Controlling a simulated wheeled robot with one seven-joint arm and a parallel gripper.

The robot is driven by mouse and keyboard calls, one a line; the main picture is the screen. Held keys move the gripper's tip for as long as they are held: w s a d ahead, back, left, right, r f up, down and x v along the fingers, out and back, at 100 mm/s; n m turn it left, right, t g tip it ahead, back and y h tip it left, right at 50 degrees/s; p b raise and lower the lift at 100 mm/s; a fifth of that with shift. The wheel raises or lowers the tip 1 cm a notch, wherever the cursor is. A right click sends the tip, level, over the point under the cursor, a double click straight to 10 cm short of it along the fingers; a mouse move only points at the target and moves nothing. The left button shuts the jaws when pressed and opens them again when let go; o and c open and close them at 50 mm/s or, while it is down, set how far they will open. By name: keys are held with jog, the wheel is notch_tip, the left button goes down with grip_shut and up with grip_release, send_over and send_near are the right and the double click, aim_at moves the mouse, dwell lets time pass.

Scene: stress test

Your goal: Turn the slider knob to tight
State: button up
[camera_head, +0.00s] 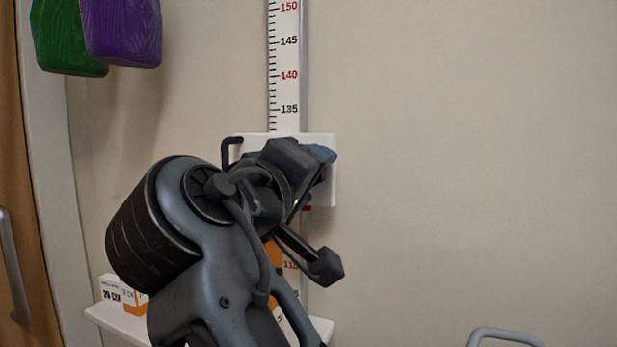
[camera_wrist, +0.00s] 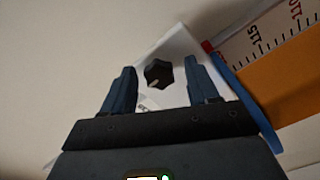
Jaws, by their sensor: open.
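The slider is a white plate (camera_head: 321,187) on a wall-mounted height scale (camera_head: 285,60), largely hidden behind my arm in the head view. Its knob (camera_wrist: 158,73) is small, black and faceted with a pale mark, and it shows on the white plate (camera_wrist: 180,42) in the wrist view. My gripper (camera_wrist: 159,65) is open, with one dark blue finger on each side of the knob and visible gaps on both sides. Whether the fingertips reach the knob's depth is unclear. The knob is hidden in the head view, where my gripper (camera_head: 318,154) is in front of the plate.
A white shelf (camera_head: 108,317) with small white and orange boxes (camera_head: 112,291) is at lower left. Green (camera_head: 62,45) and purple (camera_head: 123,35) objects hang at upper left. A metal rail (camera_head: 505,334) shows at lower right. The wall on the right is bare.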

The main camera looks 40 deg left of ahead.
jog(key=v, duration=0.7)
jog(key=shift+s+b, duration=0.4)
jog(key=shift+b, duration=0.05)
jog(key=shift+s, duration=0.1)
